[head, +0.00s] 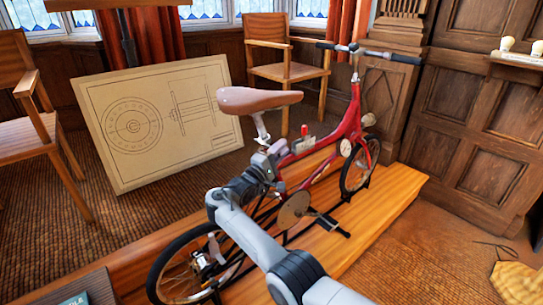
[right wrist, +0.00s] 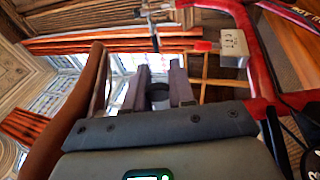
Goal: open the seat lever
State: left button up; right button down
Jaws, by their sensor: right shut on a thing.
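A red folding bicycle (head: 352,115) stands on a wooden platform, with a brown saddle (head: 258,99) on a silver seat post (head: 261,128). My right gripper (head: 279,150) is at the seat clamp, just below the saddle. It covers the seat lever in the head view. In the right wrist view, the two fingers of my right gripper (right wrist: 160,80) are close together around a small dark round part, which looks like the seat lever (right wrist: 158,94). How far the lever is turned cannot be told. The saddle (right wrist: 87,100) shows at the left there. My left gripper is not in view.
A grey box with a red piece (head: 304,141) sits on the frame close to my right gripper. The crank (head: 293,210) and rear wheel (head: 190,268) are below. A drawing board (head: 160,120) leans behind. Wooden chairs (head: 287,70) stand at the back and left.

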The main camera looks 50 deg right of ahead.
dwell(0.3)
jog(key=c, duration=1)
grip_release()
jog(key=shift+c, duration=0.2)
jog(key=shift+a+f, duration=0.1)
jog(key=shift+a, duration=0.45)
jog(key=p+v, duration=0.1)
jog(key=v, duration=0.8)
jog(key=shift+a, duration=0.25)
jog(key=shift+f, duration=0.1)
